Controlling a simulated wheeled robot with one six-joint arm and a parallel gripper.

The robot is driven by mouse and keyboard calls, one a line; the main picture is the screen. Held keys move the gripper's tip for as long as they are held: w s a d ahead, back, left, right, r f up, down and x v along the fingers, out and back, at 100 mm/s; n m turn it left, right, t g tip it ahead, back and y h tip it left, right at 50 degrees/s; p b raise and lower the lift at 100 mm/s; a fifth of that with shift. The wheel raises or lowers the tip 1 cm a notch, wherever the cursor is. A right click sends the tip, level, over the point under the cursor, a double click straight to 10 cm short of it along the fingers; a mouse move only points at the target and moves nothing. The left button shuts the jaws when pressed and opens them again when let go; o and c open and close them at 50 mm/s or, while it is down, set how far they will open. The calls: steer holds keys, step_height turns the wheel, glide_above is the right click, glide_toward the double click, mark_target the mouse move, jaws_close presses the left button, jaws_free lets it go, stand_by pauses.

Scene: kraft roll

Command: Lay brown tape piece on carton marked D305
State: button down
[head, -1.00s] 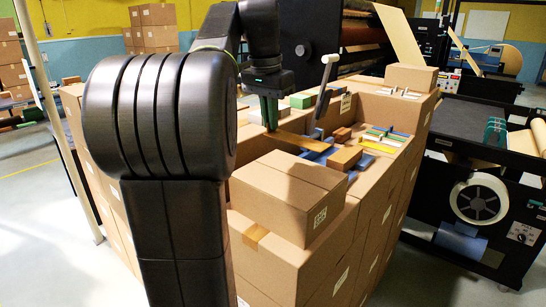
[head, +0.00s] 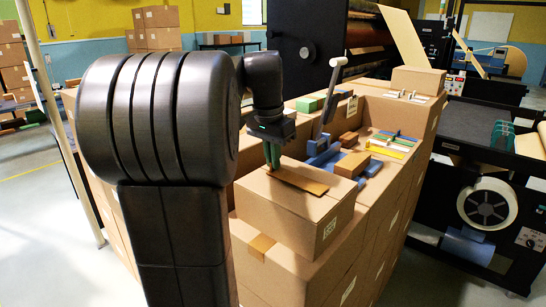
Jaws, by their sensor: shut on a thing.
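My gripper (head: 272,164), with green fingers, is shut on one end of a flat brown tape piece (head: 302,182). The piece stretches to the right of the fingers, over the top of a closed cardboard carton (head: 285,212). It is at or just above the carton's top; I cannot tell whether it touches. The carton sits on a stack of larger boxes at the near corner. A white label (head: 330,228) shows on its right side, too small to read. The fingertips partly hide the held end of the piece.
Behind the carton lie blue pieces (head: 322,155), a brown block (head: 352,164) and a green-topped box (head: 309,104). Thin coloured strips (head: 392,142) lie to the right. Another box (head: 418,80) stands at the back right.

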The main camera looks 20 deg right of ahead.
steer(key=shift+f, duration=0.2)
steer(key=c, duration=2)
jaws_free()
steer(key=shift+f, duration=0.1)
steer(key=o, duration=0.4)
steer(key=shift+r, duration=0.2)
steer(key=r, duration=0.4)
steer(key=a+r, duration=0.1)
steer(key=r, duration=0.7)
steer(key=shift+s+a, duration=0.15)
steer(key=shift+s, duration=0.2)
